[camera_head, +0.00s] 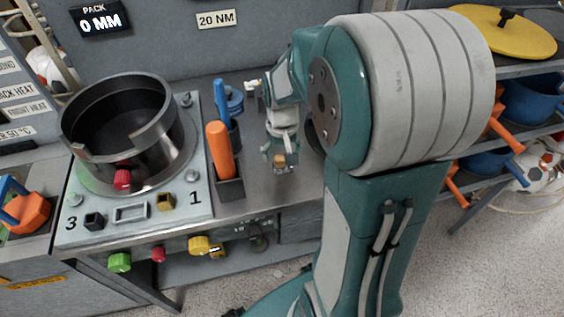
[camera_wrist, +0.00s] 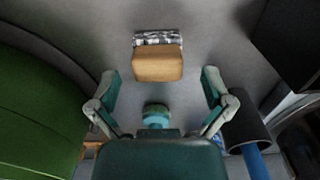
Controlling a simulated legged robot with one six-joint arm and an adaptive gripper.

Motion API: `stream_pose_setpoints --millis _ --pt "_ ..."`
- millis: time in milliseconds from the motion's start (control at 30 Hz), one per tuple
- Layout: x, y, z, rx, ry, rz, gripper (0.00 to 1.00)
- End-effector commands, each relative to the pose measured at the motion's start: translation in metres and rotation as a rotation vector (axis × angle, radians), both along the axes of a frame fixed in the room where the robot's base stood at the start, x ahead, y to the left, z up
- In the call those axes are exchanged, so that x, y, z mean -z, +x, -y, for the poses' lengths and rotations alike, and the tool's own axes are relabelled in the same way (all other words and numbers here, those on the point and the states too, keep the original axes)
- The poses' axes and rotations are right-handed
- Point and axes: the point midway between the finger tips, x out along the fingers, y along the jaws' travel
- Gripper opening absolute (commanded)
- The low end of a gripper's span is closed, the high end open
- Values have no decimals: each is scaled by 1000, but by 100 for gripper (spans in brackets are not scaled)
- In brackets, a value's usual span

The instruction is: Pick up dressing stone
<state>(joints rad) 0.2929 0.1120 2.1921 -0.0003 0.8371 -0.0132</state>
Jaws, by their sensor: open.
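The dressing stone, a small block with a tan part (camera_wrist: 158,66) and a speckled grey part, lies on the grey metal bench top. In the wrist view it is just beyond my open fingers, near the centre line. My gripper (camera_wrist: 160,88) has its two fingers spread wide, with nothing between the tips. In the head view my gripper (camera_head: 280,150) points down close over the stone (camera_head: 281,161), which is partly hidden. I cannot tell the exact height gap between fingertips and stone.
Left of my gripper stand an orange-handled tool (camera_head: 220,150) in a dark holder and a blue-handled tool (camera_head: 220,100). The press plate with its metal ring (camera_head: 118,150) is further left. A blue handle (camera_wrist: 256,162) in a dark cylinder shows close to my right finger in the wrist view.

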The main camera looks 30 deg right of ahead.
Motion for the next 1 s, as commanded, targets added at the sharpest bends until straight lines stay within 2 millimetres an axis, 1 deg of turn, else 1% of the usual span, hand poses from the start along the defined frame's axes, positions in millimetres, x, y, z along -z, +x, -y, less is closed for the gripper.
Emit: stream_pose_setpoints --millis 33,100,200,300,467,500,567,600,667,700,767,800,1000 --pt "10 -1 0 0 2 -6 100" --pt "21 0 1 0 1 -5 100" --pt "32 0 1 0 1 -3 100" --pt "36 0 1 0 1 -2 100" --pt "36 0 1 0 0 0 100" --pt "36 0 1 0 0 0 96" --pt "36 0 1 0 0 0 69" --pt "35 0 1 0 0 0 51" --pt "35 0 1 0 0 0 24" --pt "35 0 1 0 0 0 16" --pt "36 0 1 0 0 -1 17" --pt "35 0 1 0 0 -1 13" --pt "35 0 1 0 0 -1 13"
